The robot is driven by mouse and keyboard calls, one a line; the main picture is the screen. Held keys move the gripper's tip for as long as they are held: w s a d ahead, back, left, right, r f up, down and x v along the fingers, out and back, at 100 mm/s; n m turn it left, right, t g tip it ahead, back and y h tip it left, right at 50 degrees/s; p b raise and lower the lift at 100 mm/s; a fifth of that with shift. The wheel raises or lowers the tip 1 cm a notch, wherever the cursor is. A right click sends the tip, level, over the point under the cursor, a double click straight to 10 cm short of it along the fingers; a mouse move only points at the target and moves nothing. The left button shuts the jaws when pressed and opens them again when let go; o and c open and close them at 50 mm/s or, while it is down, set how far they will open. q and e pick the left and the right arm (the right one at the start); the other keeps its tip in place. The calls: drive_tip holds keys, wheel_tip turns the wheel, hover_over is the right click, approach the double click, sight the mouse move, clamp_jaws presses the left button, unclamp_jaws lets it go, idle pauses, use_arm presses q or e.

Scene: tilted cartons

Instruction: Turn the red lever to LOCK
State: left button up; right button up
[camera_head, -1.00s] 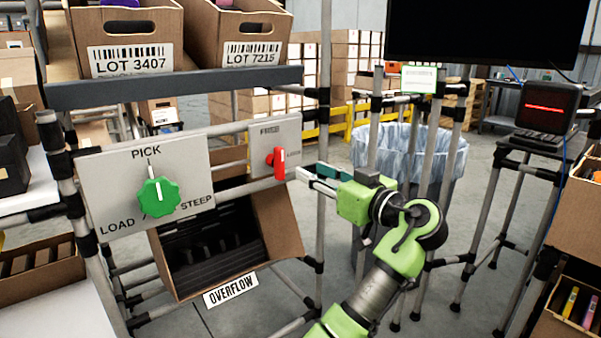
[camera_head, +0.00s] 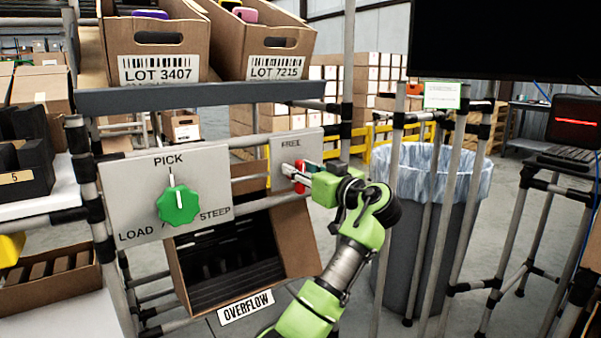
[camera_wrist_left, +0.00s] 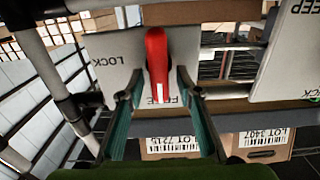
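The red lever (camera_head: 301,178) is on a light grey plate (camera_head: 283,153) in the head view, partly hidden by my left gripper. In the left wrist view the red lever (camera_wrist_left: 157,62) shows clearly, with its white-marked end over the word FREE. The word LOCK is to its left in that view. My left gripper (camera_head: 297,172) is at the lever. In the left wrist view, the left gripper (camera_wrist_left: 160,84) is open, with one finger on each side of the lever and visible gaps between. My right gripper is not in view.
A green knob (camera_head: 179,204) on a larger panel (camera_head: 138,207) is left of the lever. An OVERFLOW carton (camera_head: 296,240) hangs tilted below. Two LOT cartons (camera_head: 160,44) sit on the shelf above. A lined bin (camera_head: 398,240) and pipe posts stand to the right.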

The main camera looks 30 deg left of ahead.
use_arm(q)
clamp_jaws()
idle(0.3)
